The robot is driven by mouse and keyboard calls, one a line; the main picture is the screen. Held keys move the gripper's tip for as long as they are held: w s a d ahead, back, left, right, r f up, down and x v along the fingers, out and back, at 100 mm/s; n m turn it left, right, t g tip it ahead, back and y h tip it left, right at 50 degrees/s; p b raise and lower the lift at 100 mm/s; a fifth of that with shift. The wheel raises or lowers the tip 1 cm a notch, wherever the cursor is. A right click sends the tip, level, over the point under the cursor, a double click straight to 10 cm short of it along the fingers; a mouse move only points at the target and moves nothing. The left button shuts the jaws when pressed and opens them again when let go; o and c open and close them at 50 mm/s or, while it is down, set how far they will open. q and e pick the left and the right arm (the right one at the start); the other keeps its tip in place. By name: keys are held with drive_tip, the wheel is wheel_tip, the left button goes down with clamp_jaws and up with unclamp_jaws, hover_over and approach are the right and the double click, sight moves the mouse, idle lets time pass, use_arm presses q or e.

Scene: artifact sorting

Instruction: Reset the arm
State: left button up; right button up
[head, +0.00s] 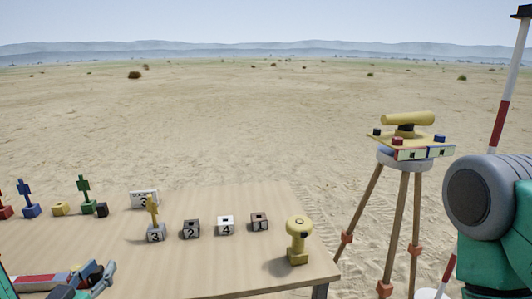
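My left gripper (92,278) is low at the bottom left, over the near part of the wooden table (225,270). Its grey fingers are small and partly cut off by the frame edge, so I cannot tell how far apart they are. No object shows clearly between them. Part of my green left arm shows at the left edge. My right arm fills the right edge as a green link with a grey round joint; its gripper is out of view.
Cubes numbered 3 (156,233), 2 (191,230), 4 (225,226) and 1 (259,222) stand in a row. A yellow knobbed piece (298,240) is near the right table edge. Coloured figures stand left. A tripod instrument (408,146) stands beyond the table.

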use_arm(q)
drive_tip(key=s+d+f+g+h, duration=0.1)
drive_tip(key=s+d+f+g, duration=0.2)
drive_tip(key=f, duration=0.2)
drive_tip(key=s+d+f+m+g, duration=0.1)
drive_tip(key=s+d+f+g, duration=0.15)
drive_tip(key=f, duration=0.35)
drive_tip(key=s+d+f+g+h, duration=0.1)
drive_tip(key=s+d+f+g, duration=0.1)
drive_tip(key=s+f+g, duration=0.55)
drive_tip(key=s+f, duration=0.1)
drive_tip(key=s, duration=0.5)
drive_tip(key=s+d+f+g+y, duration=0.1)
drive_tip(key=s+f+g, duration=0.2)
drive_tip(key=s, duration=0.5)
drive_tip(key=shift+s+f+g, duration=0.35)
drive_tip(key=shift+s+g, duration=0.05)
drive_tip(key=shift+g, duration=0.3)
